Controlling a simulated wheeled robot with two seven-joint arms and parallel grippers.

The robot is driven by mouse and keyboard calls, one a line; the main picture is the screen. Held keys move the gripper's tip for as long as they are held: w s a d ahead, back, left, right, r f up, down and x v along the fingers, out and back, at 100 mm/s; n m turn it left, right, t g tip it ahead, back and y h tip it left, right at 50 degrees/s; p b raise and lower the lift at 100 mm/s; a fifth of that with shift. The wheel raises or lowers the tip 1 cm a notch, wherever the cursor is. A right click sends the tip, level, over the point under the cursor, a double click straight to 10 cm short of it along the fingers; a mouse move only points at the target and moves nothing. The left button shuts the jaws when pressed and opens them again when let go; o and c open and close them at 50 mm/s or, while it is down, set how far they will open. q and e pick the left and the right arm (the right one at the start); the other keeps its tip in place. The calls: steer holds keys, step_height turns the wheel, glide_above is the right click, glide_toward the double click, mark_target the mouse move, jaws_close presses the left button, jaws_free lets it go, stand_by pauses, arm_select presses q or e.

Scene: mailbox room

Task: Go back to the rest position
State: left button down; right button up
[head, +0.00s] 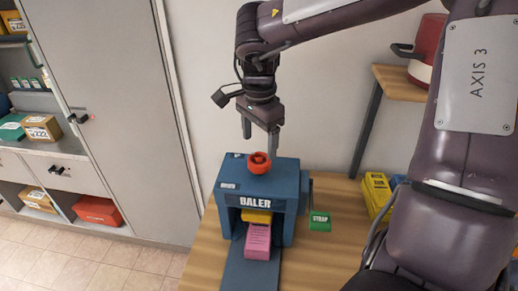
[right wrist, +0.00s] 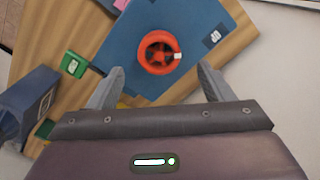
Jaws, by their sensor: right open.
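My right gripper (head: 260,135) is open and empty. It hangs fingers down just above the blue baler (head: 290,185), over its red handwheel (head: 259,163). In the right wrist view the two open fingers (right wrist: 160,85) stand apart on either side below the red wheel (right wrist: 158,52), with nothing between them. The baler stands on the wooden table. Inside its opening are a yellow press part (head: 257,216) and a pink bundle (head: 257,241) on the blue bed. My left gripper is not in view.
A green strap block (head: 319,221) sits at the baler's right side. Yellow boxes (head: 377,194) stand farther right on the table (head: 320,260). A small wooden shelf (head: 400,83) holds a red and white container (head: 427,50). A grey cabinet (head: 120,110) and shelves with boxes are at left.

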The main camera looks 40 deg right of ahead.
steer(key=shift+r, duration=1.3)
